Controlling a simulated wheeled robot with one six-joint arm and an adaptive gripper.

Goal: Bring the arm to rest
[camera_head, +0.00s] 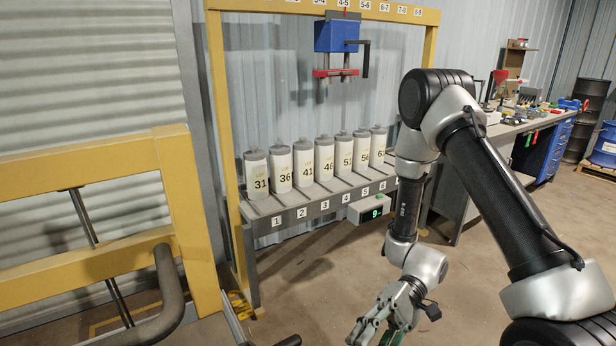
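My arm rises from the bottom right, bends at a high elbow and comes down towards the lower middle of the view. My gripper (374,328) hangs at the bottom edge, pointing down and to the left over the floor. Its fingers are partly cut off by the picture edge. A small green patch shows by the fingers, and I cannot tell whether it is a held thing or part of the gripper.
Numbered grey-white canisters (304,163) stand in a row on a rack (290,214) with a green display (376,212). A blue-red press (337,38) hangs above. A yellow frame (85,265) stands left, a workbench (505,128) and drums (585,120) at right.

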